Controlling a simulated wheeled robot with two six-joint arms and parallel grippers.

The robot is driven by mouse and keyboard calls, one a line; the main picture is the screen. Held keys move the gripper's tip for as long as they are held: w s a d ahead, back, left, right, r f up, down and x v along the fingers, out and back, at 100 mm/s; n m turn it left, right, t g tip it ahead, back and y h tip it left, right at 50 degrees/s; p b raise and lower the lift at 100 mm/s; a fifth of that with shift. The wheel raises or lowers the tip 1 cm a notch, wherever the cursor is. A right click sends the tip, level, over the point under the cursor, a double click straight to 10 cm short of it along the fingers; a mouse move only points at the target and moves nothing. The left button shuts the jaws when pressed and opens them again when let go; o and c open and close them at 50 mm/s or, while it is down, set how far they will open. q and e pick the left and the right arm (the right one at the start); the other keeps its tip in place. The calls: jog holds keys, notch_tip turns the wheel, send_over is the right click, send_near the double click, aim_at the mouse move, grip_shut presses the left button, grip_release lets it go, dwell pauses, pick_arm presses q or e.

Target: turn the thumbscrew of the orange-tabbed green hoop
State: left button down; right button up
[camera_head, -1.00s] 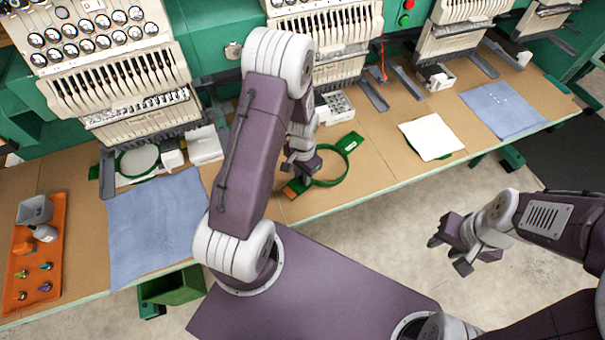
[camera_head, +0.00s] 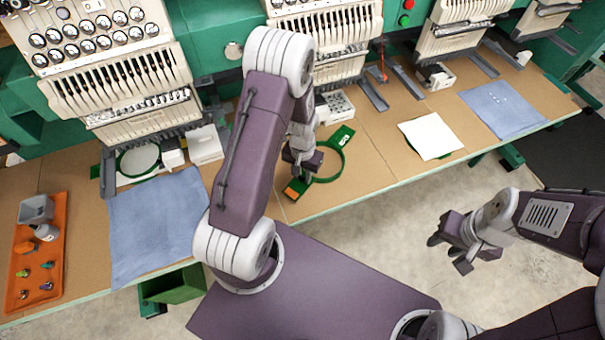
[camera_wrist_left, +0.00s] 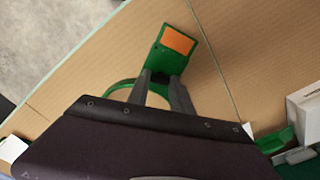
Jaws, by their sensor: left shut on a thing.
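The orange-tabbed green hoop (camera_head: 341,164) lies on the table near its front edge, below the middle machine. Its orange tab (camera_head: 294,189) points to the front left. In the left wrist view the orange tab (camera_wrist_left: 178,41) sits on a green block, with part of the ring behind the fingers. My left gripper (camera_head: 304,177) points down at the hoop beside the tab. In the left wrist view its fingers (camera_wrist_left: 163,82) are shut at the inner end of the green block. The thumbscrew is hidden at the fingertips. My right gripper (camera_head: 452,257) is open and empty, over the floor.
Another hoop (camera_head: 138,160) lies under the left machine, beside a blue cloth (camera_head: 155,220). An orange tray (camera_head: 38,255) holds small items at far left. A white cloth (camera_head: 431,137) and a second blue cloth (camera_head: 503,108) lie right. Bare table surrounds the hoop's right side.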

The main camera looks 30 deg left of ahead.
aim_at(303, 177)
dwell(0.6)
pick_arm(q)
jog(key=c, duration=1.1)
grip_release()
notch_tip(303, 177, up, 9)
jog(key=shift+r, duration=0.1)
